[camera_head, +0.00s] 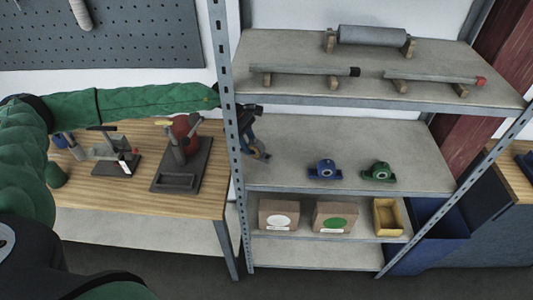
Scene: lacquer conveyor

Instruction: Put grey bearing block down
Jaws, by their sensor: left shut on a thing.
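My left gripper (257,143) reaches in from the left behind the front post of the shelf unit, over the left end of the middle shelf (310,143). It is shut on the grey bearing block (259,150), which is small and partly covered by the fingers. I cannot tell whether the block touches the shelf. A blue bearing block (322,169) and a green bearing block (379,172) stand on the same shelf to the right. My right gripper is not in view.
Rollers lie on wooden supports on the top shelf (300,50). Two cardboard boxes (278,215) and a yellow bin (387,217) stand on the lower shelf. A wooden bench (140,190) with tools is left. The metal post (228,120) stands close to my arm.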

